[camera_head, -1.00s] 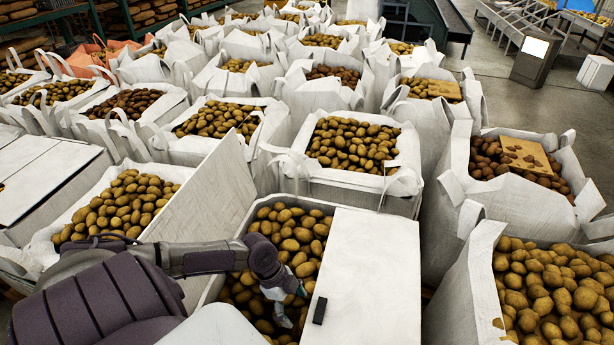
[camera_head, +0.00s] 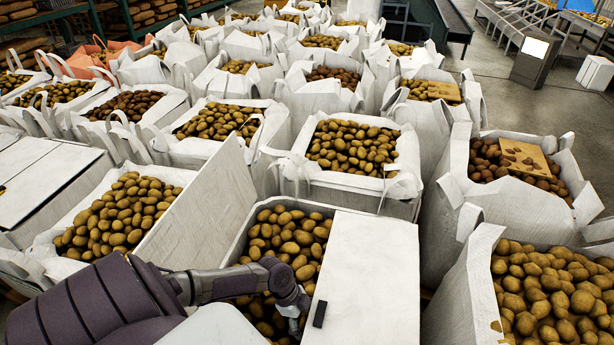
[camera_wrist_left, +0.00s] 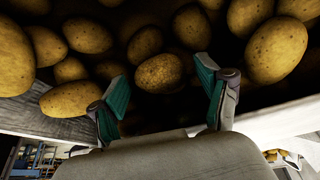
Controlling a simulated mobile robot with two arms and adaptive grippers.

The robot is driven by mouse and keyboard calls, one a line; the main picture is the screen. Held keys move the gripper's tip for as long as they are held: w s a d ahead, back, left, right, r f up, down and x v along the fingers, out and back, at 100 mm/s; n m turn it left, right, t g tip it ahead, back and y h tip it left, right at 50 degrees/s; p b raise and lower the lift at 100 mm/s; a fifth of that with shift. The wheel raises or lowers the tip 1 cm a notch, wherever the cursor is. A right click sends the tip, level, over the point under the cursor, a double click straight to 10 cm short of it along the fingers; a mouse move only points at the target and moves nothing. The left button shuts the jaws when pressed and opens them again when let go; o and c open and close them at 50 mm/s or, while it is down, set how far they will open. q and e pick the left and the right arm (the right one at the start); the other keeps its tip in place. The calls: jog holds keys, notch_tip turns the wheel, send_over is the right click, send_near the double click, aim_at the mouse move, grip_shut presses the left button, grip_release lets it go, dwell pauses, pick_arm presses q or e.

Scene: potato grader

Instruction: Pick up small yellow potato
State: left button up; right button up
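A small yellow potato (camera_wrist_left: 159,73) shows in the left wrist view, lying among larger potatoes. My left gripper (camera_wrist_left: 162,84) is open, with one teal-padded finger on each side of this potato. I see gaps between the fingers and the potato, and cannot tell its exact depth between them. In the head view my left gripper (camera_head: 293,322) reaches down into the front middle crate (camera_head: 240,240), beside its white lid. The arm and hand hide the small potato there. My right gripper is not in view.
The white lid (camera_head: 370,270), with a black handle (camera_head: 319,314), covers the crate's right half. A raised white panel (camera_head: 205,215) stands on its left. Potato-filled bags surround it, including one at the right (camera_head: 465,290). Larger potatoes (camera_wrist_left: 276,49) crowd the left hand.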

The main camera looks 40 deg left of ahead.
pick_arm(q)
jog(key=c, duration=0.9)
jog(key=shift+r, duration=0.15)
jog(key=shift+r, duration=0.25)
jog(key=shift+s+a+b, duration=0.1)
jog(key=shift+a+b, duration=0.25)
jog(key=shift+b, duration=0.25)
jog(key=a+b, duration=0.1)
jog(key=s+a, duration=0.1)
jog(key=shift+s+a+b, duration=0.1)
jog(key=shift+a+b, duration=0.25)
jog(key=shift+a, duration=0.05)
notch_tip(320, 180, up, 14)
jog(key=shift+a+r, duration=0.1)
jog(key=shift+r, duration=0.05)
